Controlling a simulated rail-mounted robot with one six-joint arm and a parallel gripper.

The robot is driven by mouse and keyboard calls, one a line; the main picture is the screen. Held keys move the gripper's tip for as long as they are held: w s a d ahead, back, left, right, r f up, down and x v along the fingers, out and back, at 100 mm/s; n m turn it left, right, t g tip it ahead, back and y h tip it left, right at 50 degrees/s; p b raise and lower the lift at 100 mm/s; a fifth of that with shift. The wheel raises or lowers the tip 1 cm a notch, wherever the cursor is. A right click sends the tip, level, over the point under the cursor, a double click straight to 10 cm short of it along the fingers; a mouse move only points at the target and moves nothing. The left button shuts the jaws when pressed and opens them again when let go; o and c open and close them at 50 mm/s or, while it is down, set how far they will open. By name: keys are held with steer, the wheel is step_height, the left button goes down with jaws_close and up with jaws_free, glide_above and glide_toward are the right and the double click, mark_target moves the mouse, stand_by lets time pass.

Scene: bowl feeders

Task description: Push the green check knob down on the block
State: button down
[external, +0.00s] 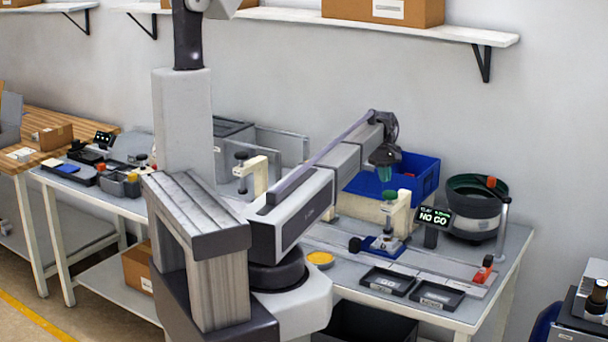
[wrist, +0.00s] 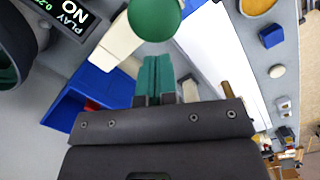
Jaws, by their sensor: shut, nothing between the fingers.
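The green check knob (external: 390,194) sits on top of the cream gauge frame (external: 402,216), which stands on a blue base (external: 382,245). In the wrist view the knob (wrist: 154,18) is a round dark green ball at the top edge, just beyond the fingertips, with the cream frame (wrist: 116,42) beside it. My gripper (external: 385,173) points down just above the knob. Its teal fingers (wrist: 154,72) are shut together and hold nothing. A small gap seems to separate the fingertips from the knob, but contact is hard to judge. The block under the knob is too small to tell.
A display reading NO GO (external: 435,217) stands right of the frame, with a bowl feeder (external: 474,215) beyond it. A blue bin (external: 425,173) is behind my gripper. Two black trays (external: 388,281) lie in front. A yellow dish (external: 320,258) sits left.

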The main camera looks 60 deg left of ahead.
step_height(320, 180, up, 8)
steer(key=p, duration=0.6)
steer(key=shift+a, duration=0.4)
steer(key=shift+f, duration=0.2)
steer(key=s+d+f+m+b, duration=0.3)
steer(key=s+d+m, duration=0.2)
steer(key=d, duration=1)
steer(key=s+d+f+m+b, duration=0.4)
steer(key=s+d, duration=0.6)
steer(key=d, duration=0.5)
steer(key=s+d+f+m+y+b, duration=0.1)
steer(key=s+d+f+m+b, duration=0.2)
steer(key=s+d+m, duration=0.5)
steer(key=d, duration=0.7)
steer(key=shift+s+d+f, duration=0.15)
steer(key=shift+d+f, duration=0.15)
steer(key=shift+d, duration=0.1)
